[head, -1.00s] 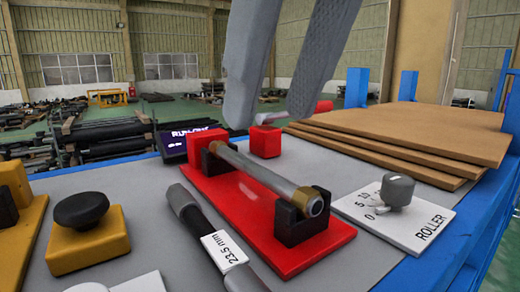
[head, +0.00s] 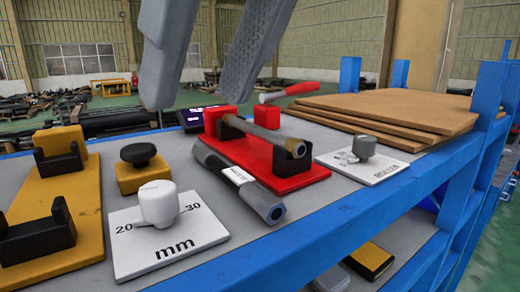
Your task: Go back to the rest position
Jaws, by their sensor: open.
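My gripper (head: 195,97) is open and empty, its two grey fingers hanging from the top of the head view, left of centre. The fingertips appear above and behind the bench top and hold nothing. Below and right of them, a metal rod (head: 262,134) lies across the black cradles of a red stand (head: 268,168). A dark grey tube (head: 262,203) with a white label lies on the bench in front of the red stand. The rest of my arm is out of view.
An empty yellow stand (head: 80,200) with black cradles stands at left, beside a black knob (head: 138,153). A "mm" dial plate (head: 180,246) and a ROLLER dial plate (head: 383,172) lie on the bench. Brown boards (head: 400,110), a red-handled tool (head: 300,89) and blue posts (head: 349,75) are behind.

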